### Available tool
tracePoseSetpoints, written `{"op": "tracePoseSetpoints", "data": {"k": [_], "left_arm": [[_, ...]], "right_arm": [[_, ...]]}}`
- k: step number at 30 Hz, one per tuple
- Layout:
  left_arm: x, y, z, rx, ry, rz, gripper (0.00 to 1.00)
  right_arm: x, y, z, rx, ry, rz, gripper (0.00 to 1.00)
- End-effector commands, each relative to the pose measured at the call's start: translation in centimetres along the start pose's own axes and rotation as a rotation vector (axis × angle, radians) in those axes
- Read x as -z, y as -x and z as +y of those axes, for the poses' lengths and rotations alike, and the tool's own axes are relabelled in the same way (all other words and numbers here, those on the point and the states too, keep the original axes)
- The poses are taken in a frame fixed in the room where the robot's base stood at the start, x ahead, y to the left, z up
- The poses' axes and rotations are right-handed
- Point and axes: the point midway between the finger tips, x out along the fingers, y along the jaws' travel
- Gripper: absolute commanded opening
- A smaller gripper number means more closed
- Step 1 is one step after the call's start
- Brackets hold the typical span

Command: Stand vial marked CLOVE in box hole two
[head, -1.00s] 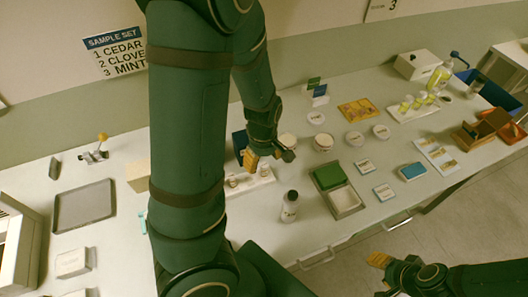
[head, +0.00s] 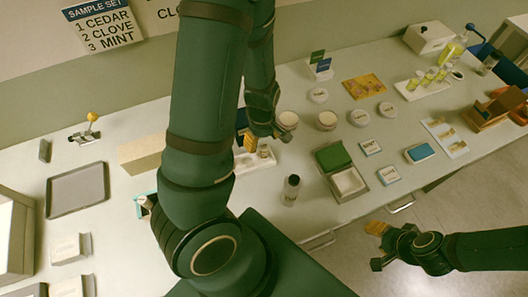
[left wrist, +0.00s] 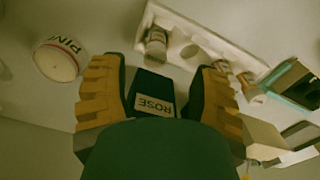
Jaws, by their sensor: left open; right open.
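A white holder (head: 262,164) with small capped vials (head: 265,152) stands on the bench, partly behind my left gripper. In the left wrist view the holder (left wrist: 197,34) shows at the top, with one vial (left wrist: 157,44) at its left, a bare hole, and two vials (left wrist: 226,72) at its right. No CLOVE label can be read on any vial. My left gripper (head: 264,138) is open above the bench by the holder; a dark block labelled ROSE (left wrist: 155,104) appears between its fingers in the left wrist view. My right gripper (head: 376,246) is open and empty in front of the bench.
A round PINE container (left wrist: 58,61) lies left of the left fingers. A green-and-white tray (head: 342,170) is to the right, a grey tray (head: 78,190) to the left. A wall sign (head: 103,24) lists CEDAR, CLOVE, MINT.

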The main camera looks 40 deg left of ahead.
Motion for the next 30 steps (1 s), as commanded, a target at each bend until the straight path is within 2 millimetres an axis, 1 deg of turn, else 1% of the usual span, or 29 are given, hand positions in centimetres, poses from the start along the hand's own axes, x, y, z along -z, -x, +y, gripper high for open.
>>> {"op": "tracePoseSetpoints", "data": {"k": [5, 12, 15, 23, 24, 26, 27, 29, 30], "left_arm": [[-0.1, -1.1, 0.1, 0.002, 0.000, -0.001, 0.62], [-0.2, -4.5, 0.5, 0.004, 0.000, -0.002, 0.62], [-0.2, -5.3, 0.5, 0.001, 0.000, -0.002, 0.62], [-0.2, -5.5, 0.6, -0.001, -0.001, -0.001, 0.62], [-0.2, -5.5, 0.6, -0.001, -0.001, -0.001, 0.60], [-0.2, -5.5, 0.6, -0.001, -0.001, -0.001, 0.39], [-0.2, -5.5, 0.6, -0.001, -0.001, -0.001, 0.25], [-0.2, -5.5, 0.6, -0.001, -0.001, -0.001, 0.04], [-0.2, -5.5, 0.6, -0.001, -0.001, -0.001, 0.00]], "right_arm": [[0.0, -0.2, 0.1, 0.000, 0.000, 0.000, 0.47], [-0.1, -0.8, 0.3, -0.001, 0.000, 0.001, 0.47], [-0.1, -0.9, 0.3, -0.001, 0.000, 0.001, 0.47], [-0.1, -0.9, 0.3, -0.001, 0.000, 0.001, 0.47], [-0.1, -0.9, 0.3, -0.001, 0.000, 0.001, 0.47], [-0.1, -0.9, 0.3, -0.001, 0.000, 0.001, 0.47], [-0.1, -0.9, 0.3, -0.001, 0.000, 0.001, 0.47], [-0.1, -0.9, 0.3, -0.001, 0.000, 0.001, 0.47], [-0.1, -0.9, 0.3, -0.001, 0.000, 0.001, 0.47]]}}
